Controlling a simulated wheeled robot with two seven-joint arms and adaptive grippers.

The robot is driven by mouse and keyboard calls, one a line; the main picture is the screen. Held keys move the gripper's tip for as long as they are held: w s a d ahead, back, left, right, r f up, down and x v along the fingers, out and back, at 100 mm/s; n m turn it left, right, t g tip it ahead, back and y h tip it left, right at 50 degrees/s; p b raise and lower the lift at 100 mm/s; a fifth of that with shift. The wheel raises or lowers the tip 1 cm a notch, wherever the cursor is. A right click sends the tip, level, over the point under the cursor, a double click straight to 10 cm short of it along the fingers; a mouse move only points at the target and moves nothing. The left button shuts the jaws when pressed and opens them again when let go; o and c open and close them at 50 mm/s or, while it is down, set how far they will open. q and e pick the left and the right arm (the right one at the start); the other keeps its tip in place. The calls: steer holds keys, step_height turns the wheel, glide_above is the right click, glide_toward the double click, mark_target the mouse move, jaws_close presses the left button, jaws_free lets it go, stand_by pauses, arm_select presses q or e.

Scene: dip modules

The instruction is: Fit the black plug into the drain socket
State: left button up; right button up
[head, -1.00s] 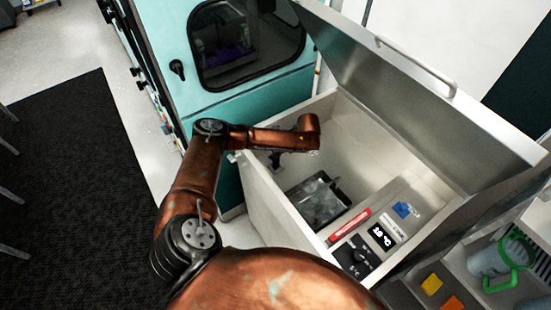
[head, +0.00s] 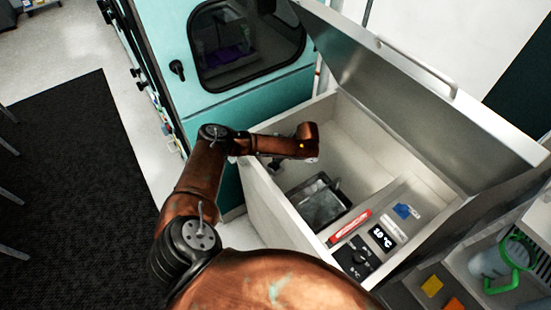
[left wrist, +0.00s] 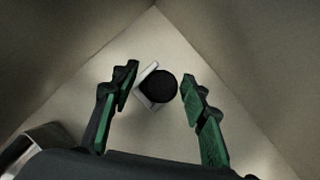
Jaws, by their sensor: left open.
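My left gripper (left wrist: 160,80) is open. Its two green-and-black fingers stand apart in the left wrist view. A round black thing that looks like the black plug (left wrist: 159,87) shows between the fingers, at the floor corner of the chest. A pale angled piece (left wrist: 147,82) lies against its left side. I cannot tell how far below the fingertips they are, and I cannot pick out the drain socket. In the head view my left arm reaches over the chest's left rim, and the gripper (head: 275,163) is mostly hidden beneath it. My right gripper is not in view.
The open steel chest (head: 361,135) has high walls and a raised lid (head: 425,95). A metal basket or tray (head: 319,203) sits inside. A ledge carries a red tool (head: 349,228) and a temperature display (head: 383,237). A teal cabinet (head: 165,55) stands behind on the left.

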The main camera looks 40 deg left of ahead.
arm_select(q)
steer(key=v, duration=1.2)
steer(key=shift+p, duration=0.3)
steer(key=shift+r, duration=0.15)
